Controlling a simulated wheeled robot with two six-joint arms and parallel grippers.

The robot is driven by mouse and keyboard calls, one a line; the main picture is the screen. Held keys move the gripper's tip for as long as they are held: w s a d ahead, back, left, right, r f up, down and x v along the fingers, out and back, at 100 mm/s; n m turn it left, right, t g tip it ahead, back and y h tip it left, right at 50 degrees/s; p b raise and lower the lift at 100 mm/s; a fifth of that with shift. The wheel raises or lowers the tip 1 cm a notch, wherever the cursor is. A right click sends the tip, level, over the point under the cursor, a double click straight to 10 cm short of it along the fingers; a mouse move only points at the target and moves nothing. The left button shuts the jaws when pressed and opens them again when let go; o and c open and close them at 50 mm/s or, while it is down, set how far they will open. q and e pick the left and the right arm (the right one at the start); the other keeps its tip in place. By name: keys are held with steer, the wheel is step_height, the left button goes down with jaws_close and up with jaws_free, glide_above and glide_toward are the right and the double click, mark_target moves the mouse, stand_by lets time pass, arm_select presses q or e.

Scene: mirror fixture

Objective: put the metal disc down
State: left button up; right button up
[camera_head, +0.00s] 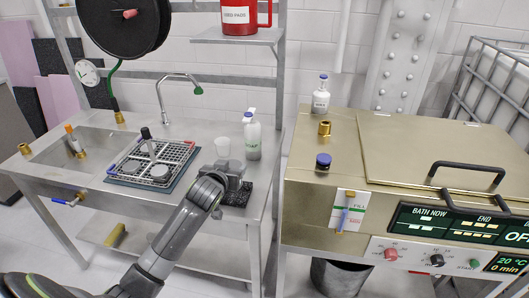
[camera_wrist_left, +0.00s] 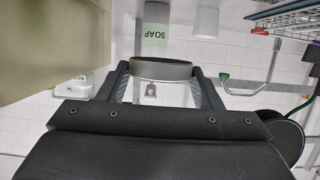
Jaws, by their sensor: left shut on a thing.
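My left gripper (camera_head: 236,170) is over the right part of the steel sink counter, just in front of the soap bottle (camera_head: 252,136). In the left wrist view, my left gripper (camera_wrist_left: 161,72) is shut on a dark grey metal disc (camera_wrist_left: 161,69), seen edge-on between the two fingers. In the head view the gripper hides most or all of this disc. A black speckled pad (camera_head: 238,196) lies on the counter below the gripper. I cannot tell whether the disc touches anything below. My right gripper is not in view.
A wire rack (camera_head: 183,150) on a blue tray holds grey discs (camera_head: 160,172) and a black-topped item (camera_head: 147,135), left of my gripper. A white cup (camera_head: 222,146) stands behind it. A brass-coloured bath machine (camera_head: 335,150) stands to the right, across a gap.

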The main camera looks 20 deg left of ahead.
arm_select(q)
steer(key=shift+d+r, duration=0.1)
steer(key=shift+r, duration=0.3)
steer(key=s+d+r+m+h, duration=0.1)
steer(key=s+d+r+h, duration=0.1)
steer(key=s+d+r, duration=0.5)
steer(key=s+d+r+m+h, duration=0.1)
steer(key=s+d+r+m, duration=0.15)
steer(key=d+r, duration=0.75)
steer(key=w+a+f+n+y, duration=0.1)
steer(key=w+a+f, duration=0.2)
steer(key=a+f, duration=0.2)
steer(key=w+a+f+n+y, duration=0.1)
steer(key=w+a+f, duration=0.2)
steer(key=a+f, duration=0.3)
steer(key=w+a+f+n+y, duration=0.1)
steer(key=w+a+f, duration=0.2)
steer(key=a+f, duration=0.3)
steer(key=shift+w+a+f+n, duration=0.15)
steer(key=shift+w+n, duration=0.1)
